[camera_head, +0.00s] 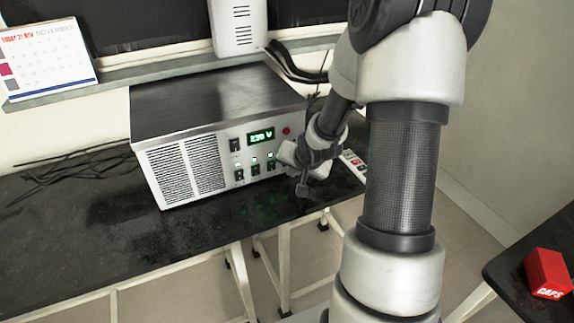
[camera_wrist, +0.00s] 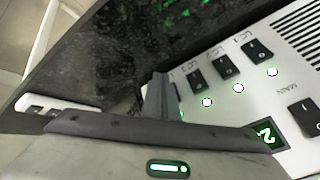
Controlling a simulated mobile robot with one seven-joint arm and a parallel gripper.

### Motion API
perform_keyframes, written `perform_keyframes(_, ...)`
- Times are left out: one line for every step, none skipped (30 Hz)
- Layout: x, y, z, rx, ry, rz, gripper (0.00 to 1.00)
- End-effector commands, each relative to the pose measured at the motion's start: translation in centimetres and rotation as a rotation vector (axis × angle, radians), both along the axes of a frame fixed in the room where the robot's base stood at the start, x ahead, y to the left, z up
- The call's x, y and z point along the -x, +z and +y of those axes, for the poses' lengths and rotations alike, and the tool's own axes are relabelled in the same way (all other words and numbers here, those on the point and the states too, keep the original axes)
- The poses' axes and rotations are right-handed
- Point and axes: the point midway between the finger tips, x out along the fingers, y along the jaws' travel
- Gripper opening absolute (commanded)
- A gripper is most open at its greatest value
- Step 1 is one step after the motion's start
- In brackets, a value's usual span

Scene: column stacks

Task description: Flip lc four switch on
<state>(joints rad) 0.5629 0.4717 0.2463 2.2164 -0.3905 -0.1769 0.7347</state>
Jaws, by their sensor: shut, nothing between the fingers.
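The grey power unit (camera_head: 215,155) stands on the black bench, its switch panel facing front. In the wrist view, its panel (camera_wrist: 285,92) carries a row of black rocker switches: LC1 (camera_wrist: 258,49), LC2 (camera_wrist: 227,66) and LC3 (camera_wrist: 196,83). The LC4 switch is hidden behind my gripper's fingers (camera_wrist: 160,98); only part of its label shows. My gripper is shut and empty, with its fingertips at the LC4 place. I cannot tell whether they touch. In the head view, my gripper (camera_head: 288,155) is at the right end of the switch row.
A MAIN switch (camera_wrist: 305,118) sits apart from the row, near a green display (camera_head: 261,136). A red button (camera_head: 286,131) is on the panel's upper right. Loose cables (camera_head: 85,165) lie on the bench at left. Bare bench (camera_head: 200,235) lies in front of the unit.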

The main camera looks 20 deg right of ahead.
Motion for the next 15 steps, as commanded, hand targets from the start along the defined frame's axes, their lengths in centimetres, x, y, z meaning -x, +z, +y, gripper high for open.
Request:
perform_keyframes(0.1, 0.0, 0.0, 0.000, 0.000, 0.000, 0.00)
perform_keyframes(0.1, 0.0, 0.0, 0.000, 0.000, 0.000, 0.00)
perform_keyframes(0.1, 0.0, 0.0, 0.000, 0.000, 0.000, 0.00)
perform_keyframes(0.1, 0.0, 0.0, 0.000, 0.000, 0.000, 0.00)
perform_keyframes(0.1, 0.0, 0.0, 0.000, 0.000, 0.000, 0.00)
perform_keyframes(0.1, 0.0, 0.0, 0.001, 0.000, -0.001, 0.00)
perform_keyframes(0.1, 0.0, 0.0, 0.001, 0.000, -0.001, 0.00)
perform_keyframes(0.1, 0.0, 0.0, 0.001, 0.000, -0.001, 0.00)
perform_keyframes(0.2, 0.1, 0.0, 0.001, 0.000, -0.001, 0.00)
perform_keyframes(0.3, 0.1, 0.0, 0.001, 0.000, -0.001, 0.00)
perform_keyframes(0.4, 0.2, 0.0, 0.001, 0.000, -0.001, 0.00)
perform_keyframes(0.7, 0.3, -0.1, 0.000, -0.001, -0.001, 0.00)
perform_keyframes(1.0, 0.3, -0.1, 0.000, -0.001, -0.001, 0.00)
perform_keyframes(1.3, 0.4, -0.1, 0.001, 0.000, -0.001, 0.00)
perform_keyframes(1.8, 0.4, -0.1, 0.001, -0.001, 0.000, 0.00)
